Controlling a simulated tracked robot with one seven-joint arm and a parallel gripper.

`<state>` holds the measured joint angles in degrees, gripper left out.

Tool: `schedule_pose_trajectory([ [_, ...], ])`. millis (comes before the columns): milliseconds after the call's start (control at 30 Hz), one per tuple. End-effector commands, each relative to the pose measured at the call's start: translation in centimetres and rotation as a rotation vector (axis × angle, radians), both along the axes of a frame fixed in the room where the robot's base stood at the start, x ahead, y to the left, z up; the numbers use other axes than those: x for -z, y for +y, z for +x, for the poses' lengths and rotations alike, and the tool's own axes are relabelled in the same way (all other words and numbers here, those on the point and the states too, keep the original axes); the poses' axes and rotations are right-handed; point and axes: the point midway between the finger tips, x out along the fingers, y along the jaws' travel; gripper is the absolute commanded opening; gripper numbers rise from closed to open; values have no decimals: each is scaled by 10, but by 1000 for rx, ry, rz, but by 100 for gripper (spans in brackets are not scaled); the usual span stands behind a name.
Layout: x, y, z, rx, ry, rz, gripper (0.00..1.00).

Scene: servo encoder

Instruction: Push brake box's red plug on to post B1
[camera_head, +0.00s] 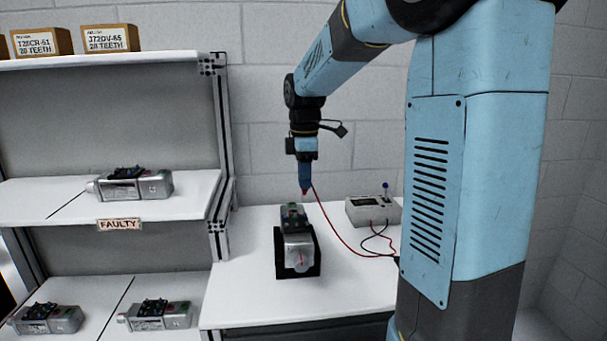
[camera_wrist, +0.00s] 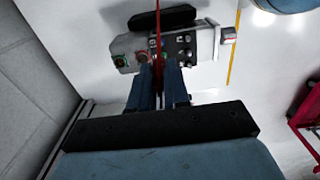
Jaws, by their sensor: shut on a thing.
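The brake box (camera_head: 373,210) is a pale grey box with a blue-topped lever, on the right of the white table. A red lead runs from it to the red plug (camera_head: 304,192). My gripper (camera_head: 305,184) is shut on this plug and points down above the servo motor (camera_head: 298,246), which sits in a black cradle (camera_head: 280,258). In the wrist view, the blue fingers (camera_wrist: 158,84) reach over the motor (camera_wrist: 124,47), with the plug (camera_wrist: 158,61) between them. The terminal block (camera_wrist: 184,45) shows small posts. I cannot read which one is B1, nor tell whether the plug touches one.
A black lead also hangs from the brake box. The shelf unit at left holds other motors (camera_head: 135,185) and cartons (camera_head: 109,38) above a FAULTY label (camera_head: 119,224). White tabletop (camera_head: 240,285) is clear around the cradle. A red frame (camera_wrist: 305,115) stands at right in the wrist view.

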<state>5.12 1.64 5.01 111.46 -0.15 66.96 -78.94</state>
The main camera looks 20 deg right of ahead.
Motion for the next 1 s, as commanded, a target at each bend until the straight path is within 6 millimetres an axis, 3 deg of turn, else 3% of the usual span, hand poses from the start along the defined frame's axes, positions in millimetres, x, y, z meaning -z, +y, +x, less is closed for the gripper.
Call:
schedule_pose_trajectory([
  [1000,56,0,0,1,0,0,0],
])
